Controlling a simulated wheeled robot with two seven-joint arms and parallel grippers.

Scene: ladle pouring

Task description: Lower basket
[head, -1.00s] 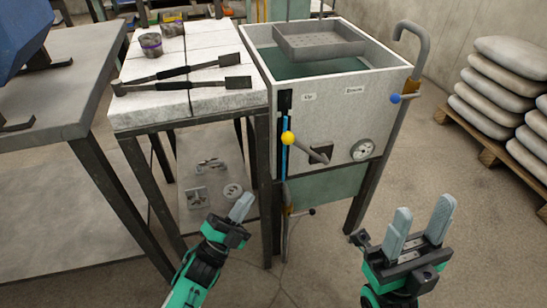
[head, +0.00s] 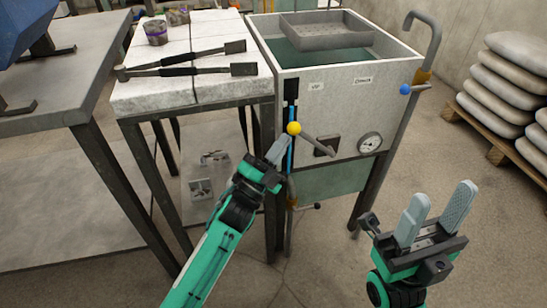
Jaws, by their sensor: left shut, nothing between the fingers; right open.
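The basket (head: 325,38) is a grey perforated tray, raised at the top of the quench tank (head: 345,95) above dark green liquid. A lever with a yellow ball knob (head: 294,128) sits on the tank's front, beside a vertical slot with a blue strip. Small labels are above it, too blurred to read surely. My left gripper (head: 278,150) is shut and empty, its fingertips just below and left of the yellow knob; I cannot tell whether they touch it. My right gripper (head: 437,208) is open and empty, in front of the tank at the lower right.
A white-topped table (head: 190,88) with tongs (head: 195,70) and small pots stands left of the tank. A pipe with a blue knob (head: 405,90) runs along the tank's right side. Stacked sacks (head: 495,75) lie on a pallet at the right. Floor before the tank is clear.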

